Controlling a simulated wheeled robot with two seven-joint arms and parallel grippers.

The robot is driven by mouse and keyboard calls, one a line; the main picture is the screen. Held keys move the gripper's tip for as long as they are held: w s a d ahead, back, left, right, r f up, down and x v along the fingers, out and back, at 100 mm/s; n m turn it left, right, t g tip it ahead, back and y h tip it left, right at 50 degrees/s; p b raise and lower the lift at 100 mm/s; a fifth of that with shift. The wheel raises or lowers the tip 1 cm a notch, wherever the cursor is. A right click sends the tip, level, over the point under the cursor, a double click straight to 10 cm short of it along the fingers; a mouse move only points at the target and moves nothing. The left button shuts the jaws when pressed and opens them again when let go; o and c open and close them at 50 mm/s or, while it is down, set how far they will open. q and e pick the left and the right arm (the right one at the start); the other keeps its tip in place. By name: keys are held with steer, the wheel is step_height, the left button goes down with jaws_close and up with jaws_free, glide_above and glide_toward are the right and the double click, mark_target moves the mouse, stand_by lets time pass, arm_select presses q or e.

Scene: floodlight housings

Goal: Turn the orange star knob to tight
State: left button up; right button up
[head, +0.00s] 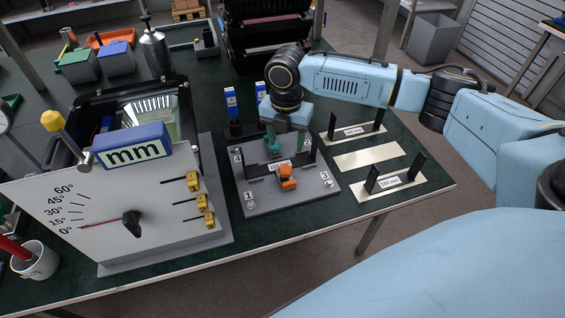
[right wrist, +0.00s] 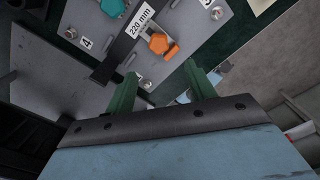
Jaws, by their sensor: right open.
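The orange star knob (head: 287,176) sits near the front middle of a grey fixture plate (head: 262,202) with numbered corners. In the right wrist view the orange knob (right wrist: 158,43) lies beside a black bar with a "220 mm" label. My right gripper (head: 284,128) is above the back part of the plate, behind the orange knob in the head view. In the wrist view its green fingers (right wrist: 161,72) are spread with nothing between them, and the orange knob lies beyond their tips. A teal knob (right wrist: 112,7) is farther along the plate. My left gripper is not in view.
A tilted white dial board (head: 105,205) with a blue "mm" block (head: 132,146) and yellow sliders stands left of the plate. Metal plates with black uprights (head: 390,182) lie to the right. Blue-labelled bottles (head: 231,103) stand behind. The table's front right edge is clear.

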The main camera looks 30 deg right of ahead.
mark_target(285, 170)
step_height(285, 170, down, 10)
steer(key=shift+f+b, duration=0.25)
steer(key=shift+b, duration=0.4)
steer(key=c, duration=1)
